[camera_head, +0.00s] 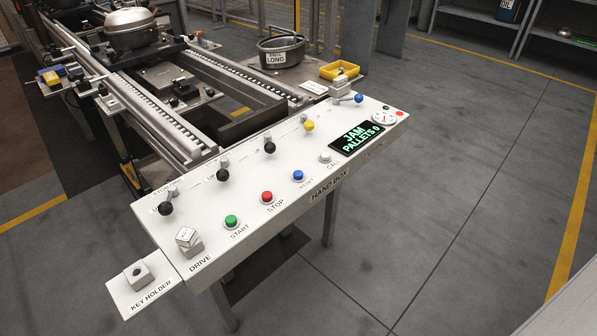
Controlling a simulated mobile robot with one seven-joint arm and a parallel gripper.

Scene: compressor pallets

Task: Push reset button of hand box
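The hand box (216,261) is a white sloped control panel on legs, standing in the middle of the view with its name on the front edge. Its blue reset button (298,175) has a RESET label below it and sits right of the red stop button (267,197). The green start button (231,221) is further left. A pale button marked CALL (325,158) is to the right of the blue one. A dark display (357,136) reads JAM, PALLETS 0 in green. My gripper is not in view.
Several levers with knobs, including a black one (270,148) and a yellow one (309,126), stand up behind the buttons. A key holder plate (120,297) juts out at the left end. The conveyor (165,128) runs behind. Open grey floor (450,200) lies to the right.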

